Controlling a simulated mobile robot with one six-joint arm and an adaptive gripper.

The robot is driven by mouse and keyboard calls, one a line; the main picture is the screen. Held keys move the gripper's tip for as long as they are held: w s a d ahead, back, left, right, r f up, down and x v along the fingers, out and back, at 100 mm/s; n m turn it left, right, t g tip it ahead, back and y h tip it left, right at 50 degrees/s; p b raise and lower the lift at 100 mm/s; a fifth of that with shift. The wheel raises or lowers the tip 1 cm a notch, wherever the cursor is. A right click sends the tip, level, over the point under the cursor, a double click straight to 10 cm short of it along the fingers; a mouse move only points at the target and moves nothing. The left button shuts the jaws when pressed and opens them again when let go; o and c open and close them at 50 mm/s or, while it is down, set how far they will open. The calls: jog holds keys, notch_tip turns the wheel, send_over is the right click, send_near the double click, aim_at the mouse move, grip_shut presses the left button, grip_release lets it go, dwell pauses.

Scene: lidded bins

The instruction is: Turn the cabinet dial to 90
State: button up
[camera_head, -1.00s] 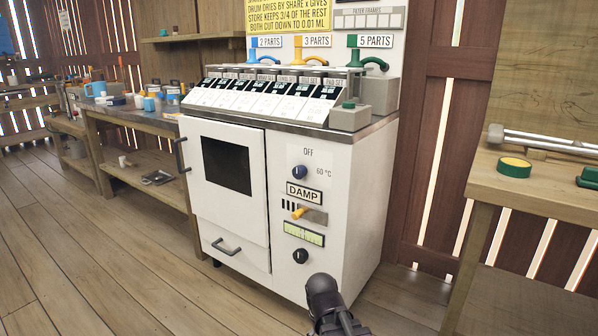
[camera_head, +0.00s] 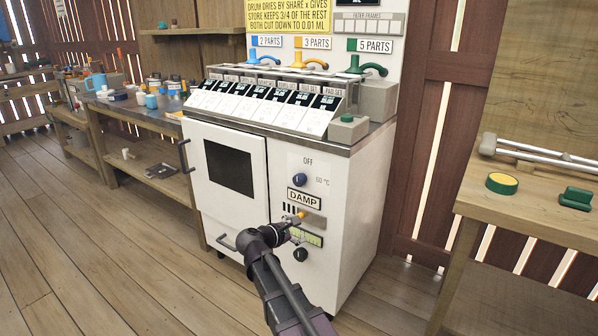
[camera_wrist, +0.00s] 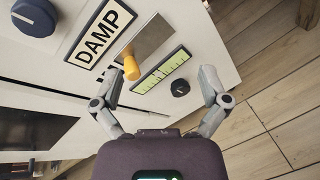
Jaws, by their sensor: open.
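The white cabinet (camera_head: 345,230) has a round blue-grey dial (camera_head: 299,180) beside the words OFF and 60 °C. The dial also shows at the top left of the wrist view (camera_wrist: 36,18). A DAMP label (camera_head: 304,199), an orange lever (camera_wrist: 131,65), a green scale strip (camera_wrist: 160,72) and a small dark knob (camera_wrist: 180,88) sit below it. My gripper (camera_wrist: 160,75) is open and empty in front of the panel. Its fingers frame the strip and knob in the wrist view, with the left fingertip close to the lever. Whether it touches is unclear.
A row of tilted display units (camera_head: 270,97) lines the cabinet top. A wooden bench (camera_head: 530,205) at right holds a green-and-yellow disc (camera_head: 502,184) and a green block (camera_head: 575,198). A workbench with cups stands at left. The wooden floor in front is clear.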

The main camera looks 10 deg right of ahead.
aim_at(297, 181)
jog(key=w+a+r+n+t+h+p, duration=0.1)
jog(key=w+a+r+n+t, duration=0.3)
jog(key=r, duration=0.5)
jog(key=a+n+p, duration=0.1)
jog(key=a+n, duration=0.1)
jog(key=shift+w+a, duration=0.15)
jog(key=shift+a, duration=0.2)
jog(key=shift+d, duration=0.1)
jog(key=x, duration=1.3)
jog(key=shift+w+d, duration=0.2)
jog(key=shift+w, duration=0.1)
jog(key=shift+r, duration=0.1)
jog(key=c, duration=1.1)
